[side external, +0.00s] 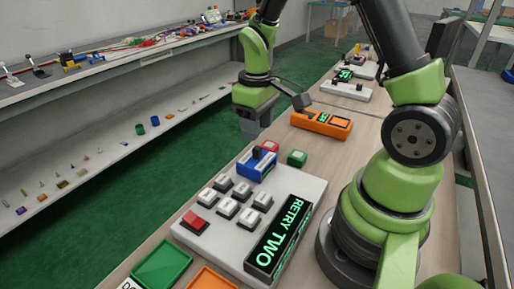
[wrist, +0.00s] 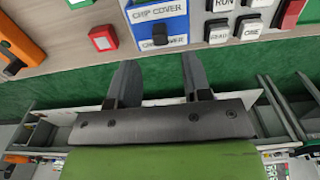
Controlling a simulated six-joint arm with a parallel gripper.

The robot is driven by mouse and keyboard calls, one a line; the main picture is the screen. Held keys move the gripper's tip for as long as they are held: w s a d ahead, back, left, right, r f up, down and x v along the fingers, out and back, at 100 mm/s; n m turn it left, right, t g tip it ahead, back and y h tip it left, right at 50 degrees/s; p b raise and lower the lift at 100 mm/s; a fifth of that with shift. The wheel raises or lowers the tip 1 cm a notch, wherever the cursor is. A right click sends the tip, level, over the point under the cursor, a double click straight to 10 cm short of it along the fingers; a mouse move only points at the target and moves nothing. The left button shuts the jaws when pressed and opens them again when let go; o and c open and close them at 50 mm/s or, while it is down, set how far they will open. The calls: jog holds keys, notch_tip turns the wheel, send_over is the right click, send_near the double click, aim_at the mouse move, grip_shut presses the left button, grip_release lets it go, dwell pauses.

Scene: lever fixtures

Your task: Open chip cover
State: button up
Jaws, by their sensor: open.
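The chip cover is a blue block (side external: 257,166) at the back left corner of the white keypad console. In the wrist view the blue chip cover (wrist: 143,27) carries white "CHIP COVER" labels and a small black knob (wrist: 160,35) on its lower part. The cover looks shut. My gripper (side external: 250,132) hangs above and behind the cover in the side view. In the wrist view my gripper (wrist: 159,62) has its two fingers spread apart with nothing between them. The knob lies just beyond the gap between the fingertips, apart from both.
Keys and a "RETRY TWO" display (side external: 279,236) fill the console (side external: 222,248). A red button (wrist: 103,38) and a green button (side external: 297,158) stand near the cover. An orange device (side external: 321,123) lies behind. Green floor and a shelf (side external: 110,160) are left.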

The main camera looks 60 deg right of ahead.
aim_at(257, 147)
notch_tip(257, 147, down, 6)
jog(key=shift+f, duration=0.25)
jog(key=shift+c, duration=0.3)
